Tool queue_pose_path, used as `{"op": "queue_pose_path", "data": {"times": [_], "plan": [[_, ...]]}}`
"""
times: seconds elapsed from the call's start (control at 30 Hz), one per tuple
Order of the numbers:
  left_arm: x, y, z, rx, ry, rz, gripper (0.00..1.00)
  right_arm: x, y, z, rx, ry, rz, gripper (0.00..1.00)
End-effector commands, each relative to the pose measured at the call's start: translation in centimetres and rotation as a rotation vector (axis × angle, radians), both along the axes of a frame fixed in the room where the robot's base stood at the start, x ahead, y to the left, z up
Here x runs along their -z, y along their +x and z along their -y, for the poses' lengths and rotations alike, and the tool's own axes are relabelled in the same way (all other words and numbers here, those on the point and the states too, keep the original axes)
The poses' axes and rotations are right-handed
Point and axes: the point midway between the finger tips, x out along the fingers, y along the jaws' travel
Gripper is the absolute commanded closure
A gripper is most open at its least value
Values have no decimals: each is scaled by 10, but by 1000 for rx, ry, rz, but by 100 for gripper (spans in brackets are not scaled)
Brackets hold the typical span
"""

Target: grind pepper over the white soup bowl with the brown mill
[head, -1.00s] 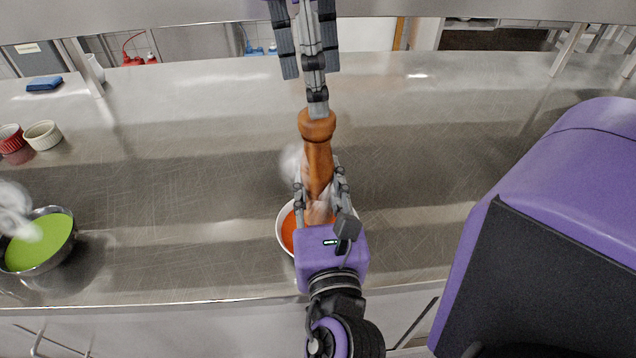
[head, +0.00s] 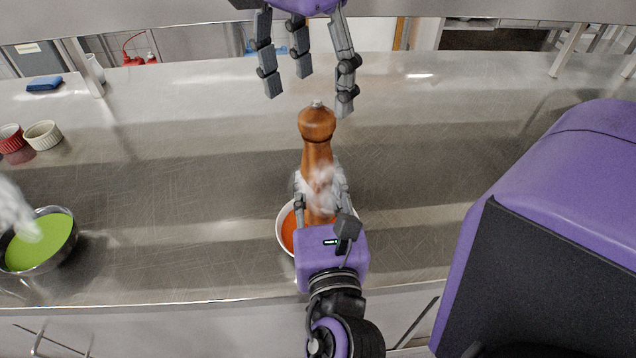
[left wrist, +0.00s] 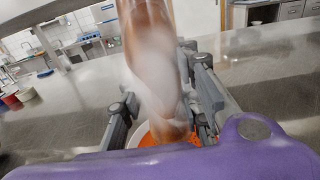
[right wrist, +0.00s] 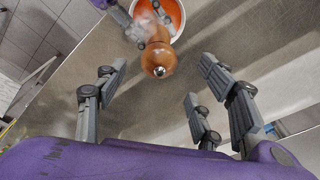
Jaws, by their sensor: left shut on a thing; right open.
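The brown mill (head: 317,128) stands upright over the white soup bowl (head: 281,238), which holds orange-red soup. My left gripper (head: 320,185) is shut around the mill's body; white steam partly veils the grip. The left wrist view shows the mill (left wrist: 152,55) between its fingers, with the bowl (left wrist: 143,132) below. My right gripper (head: 306,92) is open and empty, just above and behind the mill's round top, apart from it. In the right wrist view, the mill's top (right wrist: 159,60) with its metal nut faces the spread fingers. The mill's lower end is hidden.
A dark bowl of green soup (head: 42,245), steaming, stands at the left front of the steel counter (head: 180,170). Red (head: 11,138) and cream (head: 43,135) ramekins and a blue cloth (head: 44,84) lie further back left. The counter right of the mill is clear. A shelf edge runs across the back.

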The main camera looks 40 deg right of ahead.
Motion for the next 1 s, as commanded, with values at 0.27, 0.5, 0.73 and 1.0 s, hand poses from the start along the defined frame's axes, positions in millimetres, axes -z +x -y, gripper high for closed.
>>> {"op": "queue_pose_path", "data": {"times": [0.27, 0.5, 0.73, 1.0], "plan": [[-1, 0, 0, 0, -1, 2, 100, 21, 0, 4, 0, 1, 0, 38], [-1, 0, 0, 0, -1, 2, 100, 22, 0, 4, 1, 1, 0, 38], [-1, 0, 0, 0, -1, 2, 100, 31, 0, 4, 1, 1, -2, 38], [-1, 0, 0, 0, -1, 2, 100, 44, 0, 4, 1, 0, -1, 38]]}}
